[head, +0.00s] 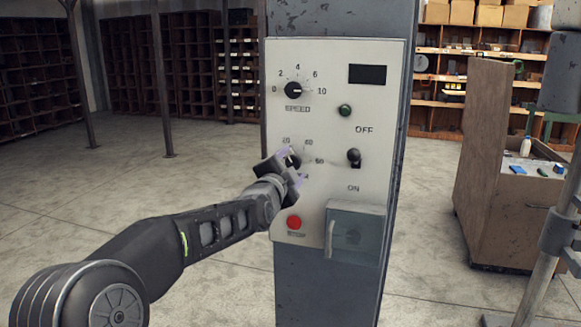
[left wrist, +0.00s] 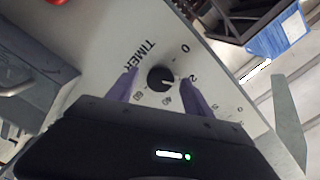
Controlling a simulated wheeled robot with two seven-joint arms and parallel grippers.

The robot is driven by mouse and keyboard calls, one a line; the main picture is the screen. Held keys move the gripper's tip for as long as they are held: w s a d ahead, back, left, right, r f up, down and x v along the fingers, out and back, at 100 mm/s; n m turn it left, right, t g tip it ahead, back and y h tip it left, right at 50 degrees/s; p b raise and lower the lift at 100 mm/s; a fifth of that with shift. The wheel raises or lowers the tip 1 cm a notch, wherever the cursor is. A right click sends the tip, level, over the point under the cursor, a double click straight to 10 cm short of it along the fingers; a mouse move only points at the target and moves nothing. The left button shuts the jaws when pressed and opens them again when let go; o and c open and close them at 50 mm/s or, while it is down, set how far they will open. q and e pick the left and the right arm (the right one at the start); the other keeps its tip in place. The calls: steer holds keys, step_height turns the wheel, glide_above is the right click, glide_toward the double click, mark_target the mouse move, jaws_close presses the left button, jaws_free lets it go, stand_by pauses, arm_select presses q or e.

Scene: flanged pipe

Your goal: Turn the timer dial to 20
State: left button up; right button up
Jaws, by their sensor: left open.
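The timer dial (left wrist: 160,79) is a small round black knob on a pale panel, labelled TIMER, with numbers around it. Its white mark points roughly toward a figure 2, whose neighbouring digit is hidden by a finger. My left gripper (left wrist: 159,84) is open, with one purple finger on each side of the dial; contact cannot be told. In the head view the left gripper (head: 291,166) is at the panel and covers much of the timer dial (head: 294,159) and part of its scale. My right gripper is not in view.
The control panel (head: 382,100) also carries a speed dial (head: 293,91), a green button (head: 345,111), an off/on switch (head: 354,158), a red stop button (head: 294,222) and a handled box (head: 356,238). A brown cabinet (head: 490,165) stands to the right. Floor at left is clear.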

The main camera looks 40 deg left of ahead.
arm_select(q)
steer(key=shift+s, duration=0.1)
steer(key=b+v, duration=0.1)
steer(key=v, duration=0.6)
steer(key=shift+s+d+b, duration=0.15)
steer(key=shift+s+b, duration=0.15)
steer(key=shift+b, duration=0.1)
